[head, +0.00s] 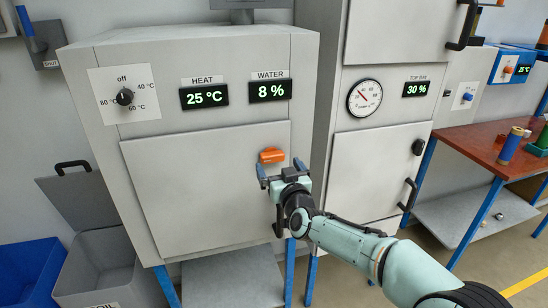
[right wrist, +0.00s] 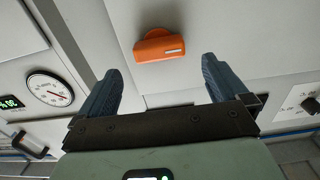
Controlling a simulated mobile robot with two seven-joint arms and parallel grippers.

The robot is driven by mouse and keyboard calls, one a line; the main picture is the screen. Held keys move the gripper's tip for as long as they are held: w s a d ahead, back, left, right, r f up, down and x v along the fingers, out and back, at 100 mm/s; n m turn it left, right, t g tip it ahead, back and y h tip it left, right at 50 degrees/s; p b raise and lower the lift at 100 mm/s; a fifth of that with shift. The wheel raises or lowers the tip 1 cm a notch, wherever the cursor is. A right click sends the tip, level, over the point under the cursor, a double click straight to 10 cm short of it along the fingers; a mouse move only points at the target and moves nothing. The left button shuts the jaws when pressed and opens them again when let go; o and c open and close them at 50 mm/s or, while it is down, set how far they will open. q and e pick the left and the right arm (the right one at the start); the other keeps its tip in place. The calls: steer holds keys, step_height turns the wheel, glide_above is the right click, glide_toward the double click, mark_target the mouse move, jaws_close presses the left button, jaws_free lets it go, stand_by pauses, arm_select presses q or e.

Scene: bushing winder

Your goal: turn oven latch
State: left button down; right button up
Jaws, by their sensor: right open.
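The oven latch (head: 271,156) is an orange block at the upper right edge of the left oven's closed door (head: 205,190). It lies roughly level in the head view. My right gripper (head: 282,172) is open just in front of and below the latch. In the right wrist view the latch (right wrist: 159,45) shows beyond the gap between the two blue fingers of the right gripper (right wrist: 160,82), with nothing between them. The oven's dark door handle (head: 279,222) is partly hidden behind my right arm. My left gripper is not in view.
The oven panel has a dial (head: 124,97) and displays of 25 °C (head: 204,96) and 8 % (head: 270,91). A second cabinet (head: 375,170) with a gauge (head: 365,97) stands close on the right. A blue bin (head: 30,270) and grey bin (head: 100,265) stand lower left. A red-topped bench (head: 485,140) is far right.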

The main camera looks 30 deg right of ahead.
mark_target(274, 158)
steer(key=p+x, duration=0.1)
steer(key=x, duration=0.4)
steer(key=shift+w, duration=0.2)
steer(key=shift+s, duration=0.1)
steer(key=c, duration=1.1)
